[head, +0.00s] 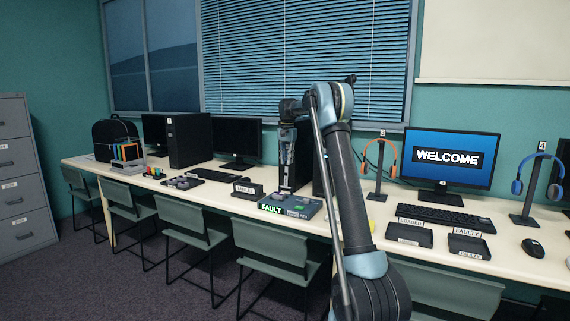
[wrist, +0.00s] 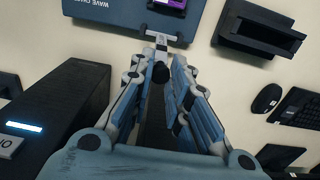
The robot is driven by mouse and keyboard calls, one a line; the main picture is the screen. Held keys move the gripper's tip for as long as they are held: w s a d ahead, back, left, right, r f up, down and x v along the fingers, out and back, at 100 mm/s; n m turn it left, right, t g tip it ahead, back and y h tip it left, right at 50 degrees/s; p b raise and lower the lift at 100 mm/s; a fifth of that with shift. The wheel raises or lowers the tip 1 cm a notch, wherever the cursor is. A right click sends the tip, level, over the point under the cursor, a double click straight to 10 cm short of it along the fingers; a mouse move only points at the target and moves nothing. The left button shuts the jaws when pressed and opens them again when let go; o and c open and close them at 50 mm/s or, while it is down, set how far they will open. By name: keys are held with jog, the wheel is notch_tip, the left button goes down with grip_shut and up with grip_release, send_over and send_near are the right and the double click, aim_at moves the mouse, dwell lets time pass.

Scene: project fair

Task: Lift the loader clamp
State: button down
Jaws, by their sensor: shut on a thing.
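The loader clamp appears as a pale grey T-shaped bar (wrist: 165,37) with a black knob at its near end, in the wrist view. My gripper (wrist: 163,68) is shut on the clamp at the knob; the fingers hide part of it. The bar's crosspiece lies at the edge of the blue-grey device (wrist: 100,14). In the head view my gripper (head: 287,186) points down just behind that device (head: 303,208), whose front shows a green FAULT sign (head: 271,208).
A purple item (wrist: 172,3) sits on the device. A black computer tower (wrist: 60,115) stands close on the left in the wrist view. A black tray (wrist: 258,33) lies right of the device there. Chairs (head: 270,249) line the table front.

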jog(key=shift+w+d+f, duration=0.1)
jog(key=shift+w+d, duration=0.2)
jog(key=shift+w, duration=0.25)
jog(key=shift+w+d+f, duration=0.1)
jog(key=shift+w+d, duration=0.2)
jog(key=shift+w, duration=0.2)
jog(key=shift+d, duration=0.1)
jog(key=c, duration=1.5)
grip_release()
jog(key=shift+w+f, duration=0.1)
jog(key=shift+w, duration=0.1)
jog(key=shift+s, duration=0.15)
jog(key=r, duration=1.2)
jog(key=shift+w, duration=0.2)
